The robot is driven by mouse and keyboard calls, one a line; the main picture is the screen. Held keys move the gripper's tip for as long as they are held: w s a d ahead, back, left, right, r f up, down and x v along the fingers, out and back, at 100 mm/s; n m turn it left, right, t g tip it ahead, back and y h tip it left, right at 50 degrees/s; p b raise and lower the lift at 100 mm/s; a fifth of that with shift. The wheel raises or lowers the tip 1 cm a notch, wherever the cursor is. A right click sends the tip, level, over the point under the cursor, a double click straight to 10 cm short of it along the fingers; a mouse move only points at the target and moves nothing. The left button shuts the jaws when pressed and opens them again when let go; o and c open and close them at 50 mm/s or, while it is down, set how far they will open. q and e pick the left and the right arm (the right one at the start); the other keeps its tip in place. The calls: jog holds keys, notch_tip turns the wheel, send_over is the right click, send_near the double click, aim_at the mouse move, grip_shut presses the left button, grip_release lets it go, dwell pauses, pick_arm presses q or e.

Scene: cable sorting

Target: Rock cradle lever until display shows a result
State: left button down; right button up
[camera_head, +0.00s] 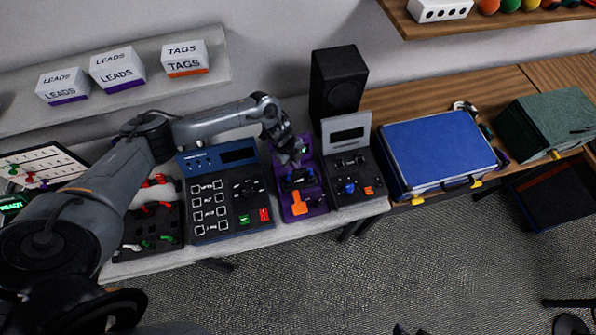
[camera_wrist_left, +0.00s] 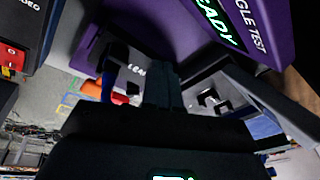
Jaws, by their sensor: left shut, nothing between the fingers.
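The purple tester (camera_head: 315,198) stands on the light bench, with an orange lever (camera_head: 299,203) at its front. In the left wrist view the tester's purple housing (camera_wrist_left: 270,25) fills the top, and its green display (camera_wrist_left: 215,18) reads READY, partly cut off. An orange part (camera_wrist_left: 93,89) shows there at left, beside blue and red bits. My left gripper (camera_head: 294,162) reaches over the upper part of the tester, behind the lever. It is shut and empty, and its fingers hide part of the cradle. Contact cannot be told. My right gripper is out of view.
A blue-grey keypad device (camera_head: 228,222) stands left of the tester, and a dark device with a panel (camera_head: 353,180) stands right. A black speaker (camera_head: 337,82) is behind. A blue case (camera_head: 435,150) lies further right. Labelled boxes (camera_head: 117,68) sit on the back shelf.

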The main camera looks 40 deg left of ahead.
pick_arm(q)
jog(key=shift+w+a+r, duration=0.2)
jog(key=shift+a+r, duration=0.05)
jog(key=shift+a, duration=0.05)
jog(key=w+a+r, duration=0.2)
jog(key=a+r, duration=0.1)
jog(key=shift+w, duration=0.15)
dwell(0.7)
dwell(0.5)
